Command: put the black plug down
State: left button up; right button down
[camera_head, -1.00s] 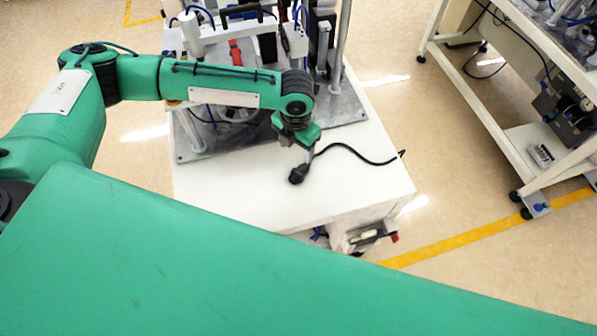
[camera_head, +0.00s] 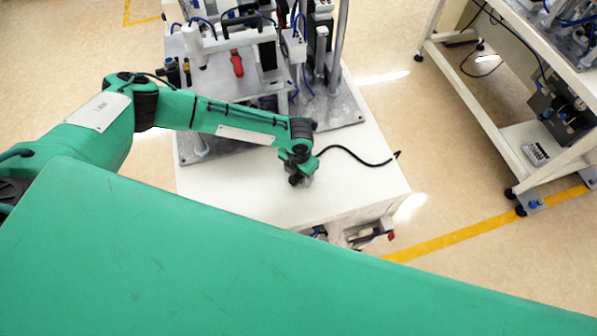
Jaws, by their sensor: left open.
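The black plug (camera_head: 295,180) is on the front part of the white table top, right under my left gripper and partly hidden by it. Its black cable (camera_head: 352,153) runs from beside the gripper to the right, to the table's right edge. My left gripper (camera_head: 302,178) is low over the table at the plug, with its jaws open. The fingers are small, and I cannot tell whether they touch the plug. My right gripper is not in view.
The white table top (camera_head: 235,195) is clear around the plug. A machine on a grey metal plate (camera_head: 345,112) stands behind, with a red part (camera_head: 236,63). A white-framed cart (camera_head: 490,125) stands to the right, across open floor.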

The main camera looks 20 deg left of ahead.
pick_arm(q)
jog(key=shift+f, duration=0.1)
jog(key=shift+c, duration=0.2)
jog(key=c, duration=1.1)
jog(key=shift+c, duration=0.2)
